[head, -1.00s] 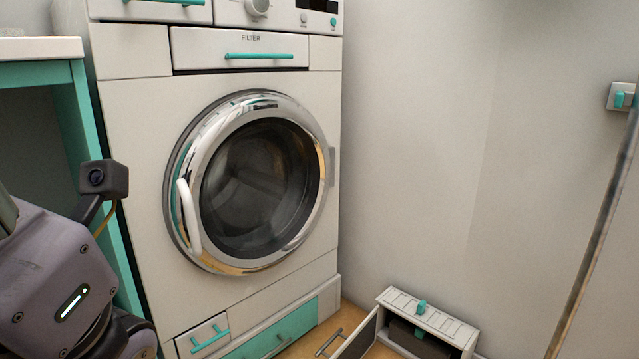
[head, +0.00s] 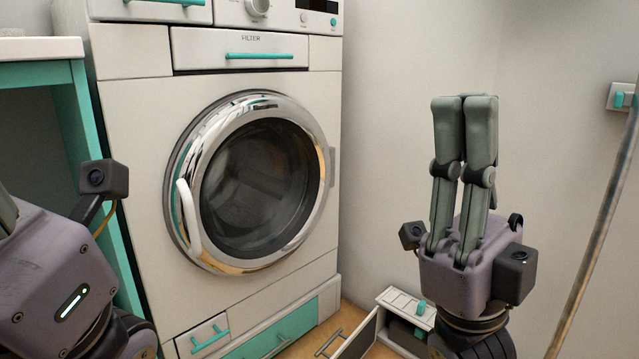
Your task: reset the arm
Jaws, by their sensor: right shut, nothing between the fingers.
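My right gripper (head: 465,104) stands upright on the right side of the head view, in front of the bare wall. Its fingers point up, lie close together and hold nothing. My left arm shows at the left edge as a purple-grey wrist housing with a small camera on it.
A white washing machine (head: 140,150) stands at centre left, its round door (head: 250,185) closed. A white counter (head: 40,48) with teal legs is at the left. A small box unit (head: 398,305) with an open door sits on the floor, partly behind my right arm. A pole (head: 600,225) slants at the right.

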